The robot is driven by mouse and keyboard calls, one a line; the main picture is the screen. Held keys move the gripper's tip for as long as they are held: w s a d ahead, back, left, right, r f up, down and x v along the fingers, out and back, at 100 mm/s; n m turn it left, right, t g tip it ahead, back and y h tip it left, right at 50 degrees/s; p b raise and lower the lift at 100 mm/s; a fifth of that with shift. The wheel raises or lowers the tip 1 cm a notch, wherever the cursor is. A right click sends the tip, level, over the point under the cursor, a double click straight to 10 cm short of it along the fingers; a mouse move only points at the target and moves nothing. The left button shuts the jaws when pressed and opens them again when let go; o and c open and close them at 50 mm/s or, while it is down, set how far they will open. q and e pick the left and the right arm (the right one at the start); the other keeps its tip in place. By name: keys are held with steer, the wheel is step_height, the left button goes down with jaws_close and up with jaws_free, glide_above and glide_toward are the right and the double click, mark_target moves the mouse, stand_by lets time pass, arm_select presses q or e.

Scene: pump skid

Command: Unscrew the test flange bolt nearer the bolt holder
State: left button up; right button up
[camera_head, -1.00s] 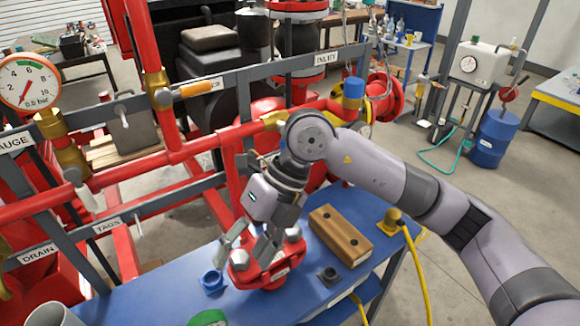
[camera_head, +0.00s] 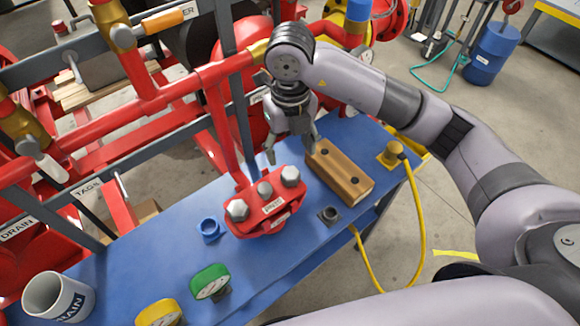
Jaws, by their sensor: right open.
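The red test flange (camera_head: 262,226) lies on the blue bench with a white label on it. Large grey bolt heads show at its left (camera_head: 237,210) and right (camera_head: 290,176), with a smaller one (camera_head: 264,188) between and behind them. The right bolt is nearer the wooden bolt holder (camera_head: 343,174), a block with two dark round holes in its top. My right gripper (camera_head: 291,154) points down just behind the right bolt in the picture. Its fingers are spread and nothing is between them; it looks clear of the bolt. My left gripper is not in view.
A blue ring (camera_head: 209,228), a small dark socket (camera_head: 329,214), a green-faced gauge (camera_head: 210,281), a yellow gauge (camera_head: 158,313) and a white mug (camera_head: 57,297) stand on the bench. Red pipes rise behind the flange. A yellow cable (camera_head: 423,240) hangs at the right.

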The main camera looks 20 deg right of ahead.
mark_target(290, 173)
step_height(290, 173, down, 5)
steer(key=shift+s+f+p, duration=0.1)
steer(key=shift+s+p, duration=0.05)
steer(key=shift+p, duration=0.5)
step_height(290, 173, down, 3)
steer(key=shift+f+p, duration=0.1)
steer(key=shift+p, duration=0.25)
steer(key=shift+f, duration=0.4)
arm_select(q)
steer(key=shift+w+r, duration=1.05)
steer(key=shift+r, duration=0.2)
